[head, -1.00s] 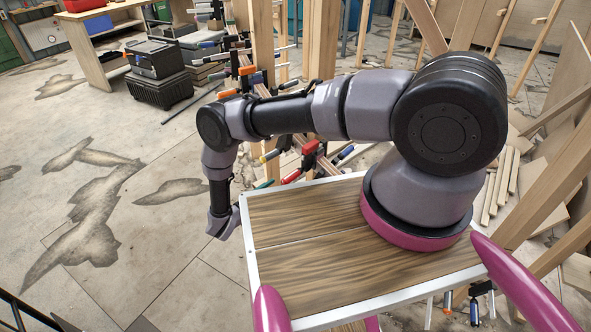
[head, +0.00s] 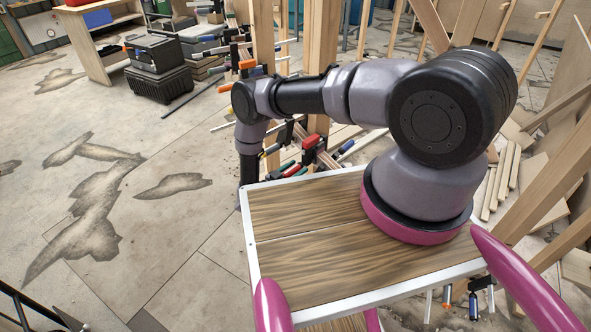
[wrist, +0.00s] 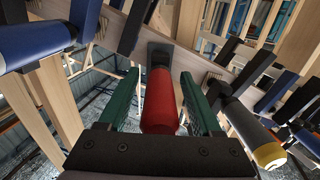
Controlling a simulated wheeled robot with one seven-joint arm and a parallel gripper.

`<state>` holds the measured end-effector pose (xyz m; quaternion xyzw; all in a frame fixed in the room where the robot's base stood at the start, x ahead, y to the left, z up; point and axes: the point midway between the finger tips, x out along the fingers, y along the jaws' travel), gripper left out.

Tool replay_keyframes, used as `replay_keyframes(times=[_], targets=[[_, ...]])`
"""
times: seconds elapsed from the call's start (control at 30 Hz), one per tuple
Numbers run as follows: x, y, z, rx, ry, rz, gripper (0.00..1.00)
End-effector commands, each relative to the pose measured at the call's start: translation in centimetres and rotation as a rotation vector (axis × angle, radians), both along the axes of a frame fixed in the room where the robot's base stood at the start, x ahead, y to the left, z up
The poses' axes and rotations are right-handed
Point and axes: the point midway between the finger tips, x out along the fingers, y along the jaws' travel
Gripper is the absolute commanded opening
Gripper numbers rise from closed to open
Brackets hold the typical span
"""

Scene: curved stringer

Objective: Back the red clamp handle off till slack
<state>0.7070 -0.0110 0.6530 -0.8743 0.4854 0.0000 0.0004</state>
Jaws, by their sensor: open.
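In the wrist view, the red clamp handle (wrist: 160,103) stands upright in the picture, with a dark collar at its far end against a pale wooden strip (wrist: 215,75). My gripper (wrist: 159,78) has its two green fingers spread on the left and right of the handle. Narrow gaps show beside the handle, so the fingers look apart from it. In the head view my gripper is hidden below the wooden top, and I cannot tell which red part there is this handle.
Blue-handled clamps (wrist: 38,42) crowd the left, and a clamp with a yellow end (wrist: 268,153) lies close on the right. Wooden posts (head: 264,40) stand by the clamp row. Black cases (head: 160,70) stand farther back. The floor at left is open.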

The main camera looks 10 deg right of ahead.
Motion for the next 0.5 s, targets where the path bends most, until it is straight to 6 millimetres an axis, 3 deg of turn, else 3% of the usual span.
replay_keyframes(times=[0.13, 0.3, 0.5], targets=[[-0.01, 0.02, 0.01, 0.0, 0.0, 0.0, 0.62], [-0.02, 0.03, 0.0, 0.0, 0.0, 0.0, 0.0], [-0.01, 0.04, 0.01, -0.003, 0.004, 0.0, 0.0]])
